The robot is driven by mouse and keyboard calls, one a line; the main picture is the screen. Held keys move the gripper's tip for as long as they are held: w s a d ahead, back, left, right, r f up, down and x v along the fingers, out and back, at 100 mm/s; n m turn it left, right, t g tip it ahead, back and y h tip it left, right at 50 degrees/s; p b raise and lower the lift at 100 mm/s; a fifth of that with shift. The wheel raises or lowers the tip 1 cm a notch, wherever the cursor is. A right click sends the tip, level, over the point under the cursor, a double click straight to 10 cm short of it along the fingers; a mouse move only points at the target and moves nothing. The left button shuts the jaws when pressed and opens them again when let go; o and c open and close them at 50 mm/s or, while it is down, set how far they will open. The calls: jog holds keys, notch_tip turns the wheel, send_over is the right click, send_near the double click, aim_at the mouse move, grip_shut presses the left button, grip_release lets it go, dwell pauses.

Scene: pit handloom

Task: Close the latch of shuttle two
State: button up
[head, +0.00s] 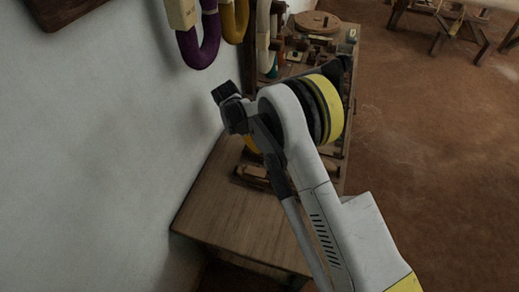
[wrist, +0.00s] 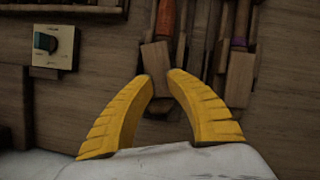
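In the wrist view, two long wooden shuttles lie on the wooden bench beyond my fingers. The nearer-centre shuttle (wrist: 184,50) has an orange-red bobbin and a pale wooden block (wrist: 156,57) at its near end. The right shuttle (wrist: 240,77) has a purple and reddish bobbin. I cannot tell which is shuttle two, or the state of its latch. In the head view my arm hides most of the gripper and the shuttles.
Purple yarn (head: 200,45) hangs on the wall. A round wooden piece (head: 314,22) stands at the far end.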

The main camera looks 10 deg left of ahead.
jog(key=shift+d+f, duration=0.15)
jog(key=shift+f, duration=0.25)
grip_shut()
jog(key=shift+r, duration=0.1)
jog(key=m+g, duration=0.1)
jog(key=m, duration=0.2)
grip_release()
